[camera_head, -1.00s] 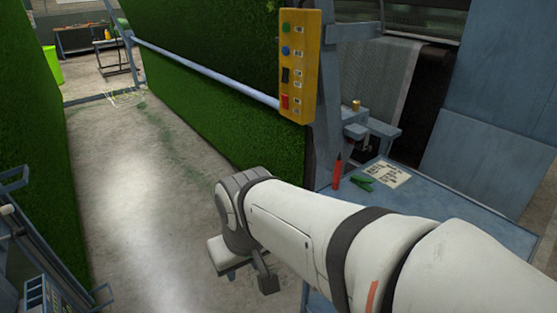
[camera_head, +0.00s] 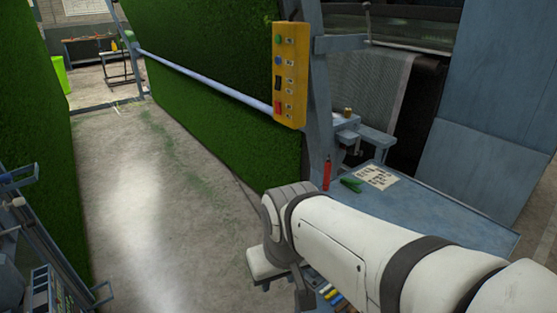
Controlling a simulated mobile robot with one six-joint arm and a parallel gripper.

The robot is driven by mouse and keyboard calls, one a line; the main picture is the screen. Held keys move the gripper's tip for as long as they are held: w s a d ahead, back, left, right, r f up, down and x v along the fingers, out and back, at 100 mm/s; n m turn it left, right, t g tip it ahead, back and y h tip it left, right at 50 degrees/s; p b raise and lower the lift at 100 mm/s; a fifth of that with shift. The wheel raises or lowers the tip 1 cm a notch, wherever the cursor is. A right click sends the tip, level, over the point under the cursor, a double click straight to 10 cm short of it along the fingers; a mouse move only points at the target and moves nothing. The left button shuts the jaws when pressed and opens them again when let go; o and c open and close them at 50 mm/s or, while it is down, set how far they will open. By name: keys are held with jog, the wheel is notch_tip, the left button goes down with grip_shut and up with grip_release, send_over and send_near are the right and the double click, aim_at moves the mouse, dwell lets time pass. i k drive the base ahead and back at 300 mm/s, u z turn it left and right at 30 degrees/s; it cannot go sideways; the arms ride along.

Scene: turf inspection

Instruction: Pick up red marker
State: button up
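The red marker (camera_head: 327,175) stands upright near the back left corner of the blue-grey table (camera_head: 455,218). A green tool (camera_head: 351,184), perhaps snips or a clip, lies just to its right. My gripper (camera_head: 283,280) is at the lower middle of the picture, below and to the left of the marker, apart from it. It shows only in part at the end of my white arm, and its fingers cannot be made out clearly. Nothing is visibly held.
A paper note (camera_head: 377,177) lies on the table. A yellow control box (camera_head: 290,75) hangs on a blue post above the marker. Several coloured items (camera_head: 336,298) show below my arm. A turf wall (camera_head: 205,130) stands behind; the concrete floor (camera_head: 135,210) to the left is clear.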

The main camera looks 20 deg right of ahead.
aim_at(328, 165)
jog(key=u, duration=0.05)
jog(key=i, duration=1)
jog(key=z, duration=0.05)
